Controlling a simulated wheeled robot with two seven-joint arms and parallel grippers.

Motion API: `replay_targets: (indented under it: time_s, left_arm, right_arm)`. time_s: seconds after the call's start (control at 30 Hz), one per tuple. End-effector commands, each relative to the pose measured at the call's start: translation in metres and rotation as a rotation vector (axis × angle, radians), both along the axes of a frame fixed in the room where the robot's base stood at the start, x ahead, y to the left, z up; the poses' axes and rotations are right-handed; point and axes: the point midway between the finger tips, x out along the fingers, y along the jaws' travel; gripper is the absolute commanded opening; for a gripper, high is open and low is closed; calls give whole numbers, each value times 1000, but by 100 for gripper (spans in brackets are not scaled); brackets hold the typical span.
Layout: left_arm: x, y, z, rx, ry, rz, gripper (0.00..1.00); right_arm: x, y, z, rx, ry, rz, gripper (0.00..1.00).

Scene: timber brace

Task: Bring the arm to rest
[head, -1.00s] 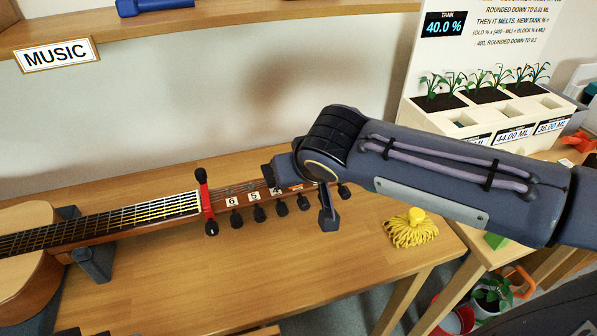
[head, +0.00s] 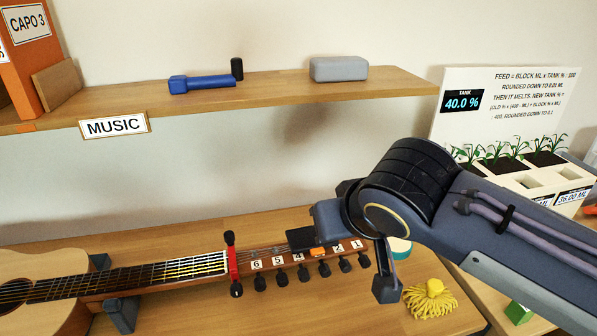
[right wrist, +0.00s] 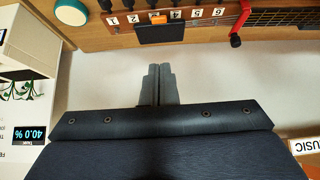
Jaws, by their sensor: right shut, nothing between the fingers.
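My right arm (head: 415,195) reaches in from the right in the head view, with its wrist over the end of the guitar's headstock. In the right wrist view my right gripper (right wrist: 158,85) has its two fingers together with nothing between them. The fingertips point toward a dark tuner (right wrist: 160,32) on the headstock and appear apart from it. In the head view the fingertips are hard to make out against the wrist parts. The guitar (head: 130,280) lies on the table, with a red capo (head: 232,264) on its neck. My left gripper is not in view.
A shelf (head: 270,93) above holds a blue tool (head: 200,83), a grey case (head: 338,69) and an orange binder (head: 30,50). A yellow tassel-like thing (head: 430,300) lies on the table at the right. A planter (head: 520,180) stands beyond my arm. The wall between shelf and table is clear.

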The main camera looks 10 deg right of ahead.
Motion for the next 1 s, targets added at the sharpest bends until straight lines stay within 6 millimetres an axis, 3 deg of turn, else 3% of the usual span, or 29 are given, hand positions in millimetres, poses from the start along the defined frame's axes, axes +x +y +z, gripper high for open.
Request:
replay_targets:
  time_s: [0.17, 0.3, 0.4, 0.67, 0.7, 1.0]
  left_arm:
    - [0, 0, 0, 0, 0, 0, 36]
    - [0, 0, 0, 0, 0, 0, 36]
    - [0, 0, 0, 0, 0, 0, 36]
    - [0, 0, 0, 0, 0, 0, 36]
    - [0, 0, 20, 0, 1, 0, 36]
    - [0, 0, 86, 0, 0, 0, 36]
  right_arm:
    - [-18, -27, -30, 24, 66, -15, 0]
    - [-53, -57, -78, 98, 157, -28, 0]
    - [-81, -68, -110, 177, 200, -40, 0]
    - [-135, -65, -171, 401, 203, -88, 0]
    - [-132, -64, -147, 393, 204, -77, 0]
    - [-132, -64, -81, 386, 208, -72, 0]
